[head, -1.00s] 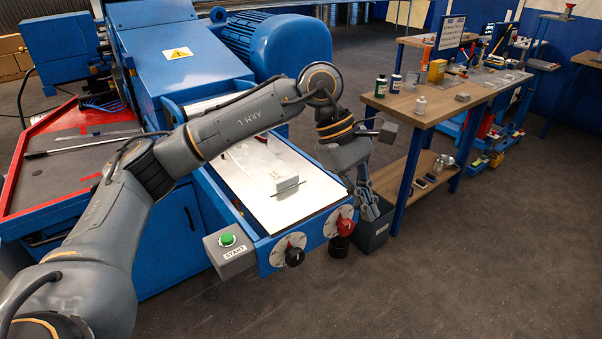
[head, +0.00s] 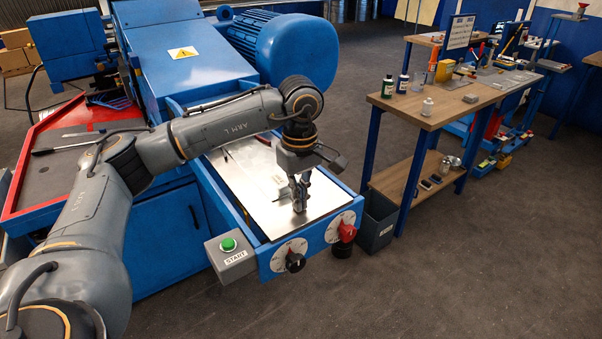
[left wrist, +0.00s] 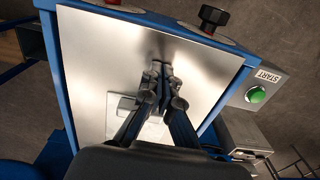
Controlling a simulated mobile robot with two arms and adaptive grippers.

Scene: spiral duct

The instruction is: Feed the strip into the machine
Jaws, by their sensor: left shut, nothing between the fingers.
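The machine (head: 185,45) is large and blue, with a bare silver metal surface (head: 250,190) on its front infeed table. I cannot tell whether this surface is the strip or the table's plate. My left gripper (head: 299,207) points down over the near part of that surface, shut and empty, its tips at or just above the metal. In the left wrist view the shut fingers (left wrist: 160,72) stand over the same silver surface (left wrist: 205,75). A pale squarish piece (left wrist: 118,125) shows beside and partly behind the fingers there. My right gripper is out of view.
A green START button (head: 228,244) on a grey box sits at the table's front corner. A black knob (head: 295,262) and a red knob (head: 347,232) are on the front panel. A grey bin (head: 377,222) stands beside it. A wooden workbench (head: 440,105) is at right.

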